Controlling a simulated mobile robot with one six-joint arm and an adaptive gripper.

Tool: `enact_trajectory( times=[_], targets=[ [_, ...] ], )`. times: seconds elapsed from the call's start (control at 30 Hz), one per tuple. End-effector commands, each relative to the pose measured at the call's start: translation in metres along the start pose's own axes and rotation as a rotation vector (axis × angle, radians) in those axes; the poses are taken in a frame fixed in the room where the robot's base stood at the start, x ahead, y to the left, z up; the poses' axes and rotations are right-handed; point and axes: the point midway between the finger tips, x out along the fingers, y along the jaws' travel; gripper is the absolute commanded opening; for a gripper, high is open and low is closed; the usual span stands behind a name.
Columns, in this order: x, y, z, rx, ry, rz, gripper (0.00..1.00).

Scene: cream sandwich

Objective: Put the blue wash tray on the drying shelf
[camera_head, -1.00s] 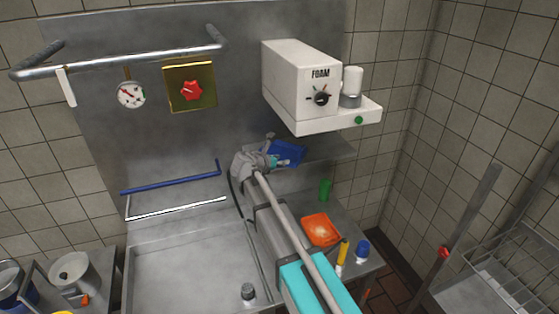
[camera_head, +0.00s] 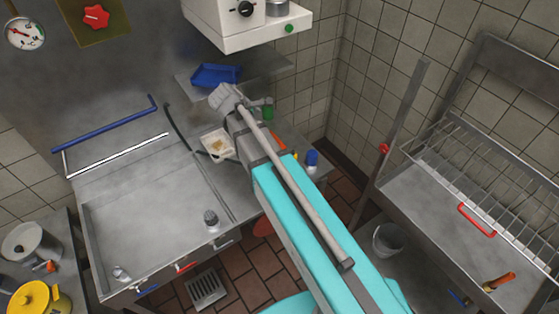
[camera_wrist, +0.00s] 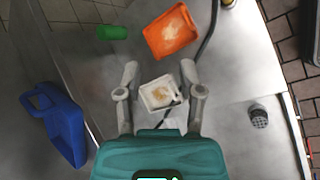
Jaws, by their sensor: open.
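The blue wash tray (camera_head: 215,75) rests on a steel wall shelf (camera_head: 262,68) below the foam unit. In the wrist view the blue tray (camera_wrist: 65,125) lies to the left, apart from my gripper (camera_wrist: 159,72). My gripper is open with nothing held. A small white tray (camera_wrist: 148,99) with a tan patch shows between and beyond its fingers; in the head view this tray (camera_head: 217,143) is on the counter beside the arm. My arm hides part of the counter. I cannot tell whether the wall shelf or the wire rack (camera_head: 480,180) at the right is the drying shelf.
An orange tray (camera_wrist: 170,32) and a green cup (camera_wrist: 112,33) stand near the gripper. The white foam unit (camera_head: 235,25) overhangs the wall shelf. A wide sink (camera_head: 150,210) is at left. A blue-capped bottle (camera_head: 312,160) stands on the counter's right end.

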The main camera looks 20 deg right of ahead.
Motion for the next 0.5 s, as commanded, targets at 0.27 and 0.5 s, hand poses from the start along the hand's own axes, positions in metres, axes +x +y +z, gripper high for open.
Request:
enact_trajectory(
  times=[0.27, 0.5],
  targets=[
    [0.007, -0.085, 0.044, 0.565, 0.081, -0.294, 0.49],
    [-0.004, -0.144, 0.065, 0.998, 0.074, -0.560, 0.49]
  ],
)
